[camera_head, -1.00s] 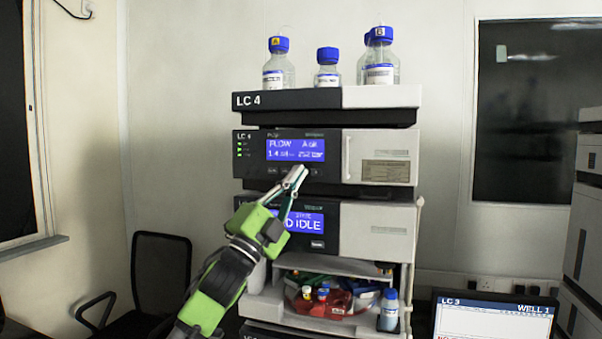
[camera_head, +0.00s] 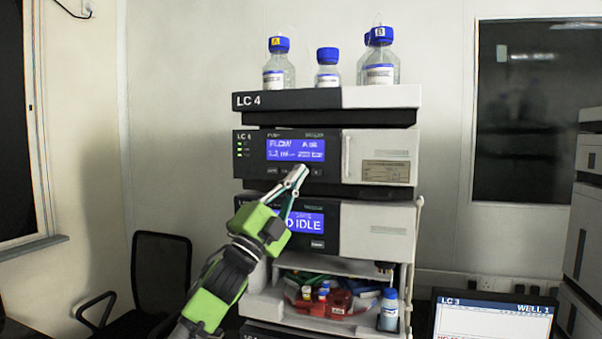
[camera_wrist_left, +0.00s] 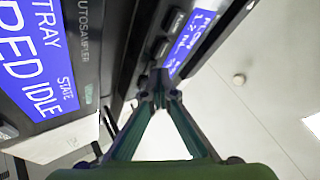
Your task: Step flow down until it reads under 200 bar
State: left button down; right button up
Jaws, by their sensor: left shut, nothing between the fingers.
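The pump module (camera_head: 250,170) of the LC 4 stack has a blue display (camera_head: 295,150) reading FLOW, with a figure that looks like 1.2; the small text at its right, perhaps the pressure, is too blurred to read. A row of small dark buttons (camera_head: 317,172) runs under the display. My left gripper (camera_head: 300,172) is shut and empty, its fingertips at this row and covering part of it. In the left wrist view, the fingertips (camera_wrist_left: 160,82) are close to the panel beside the buttons (camera_wrist_left: 162,48); I cannot tell whether they touch. My right gripper is not in view.
Below is the autosampler (camera_head: 375,230), its display reading IDLE and partly behind my left gripper. Blue-capped bottles (camera_head: 328,68) stand on top of the stack. An open shelf (camera_head: 330,300) holds vials and red items. A monitor (camera_head: 490,318) stands at lower right.

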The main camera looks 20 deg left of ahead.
pick_arm(q)
jog(key=shift+s, duration=0.85)
jog(key=s, duration=0.5)
jog(key=shift+a+b, duration=0.15)
jog(key=shift+b, duration=0.25)
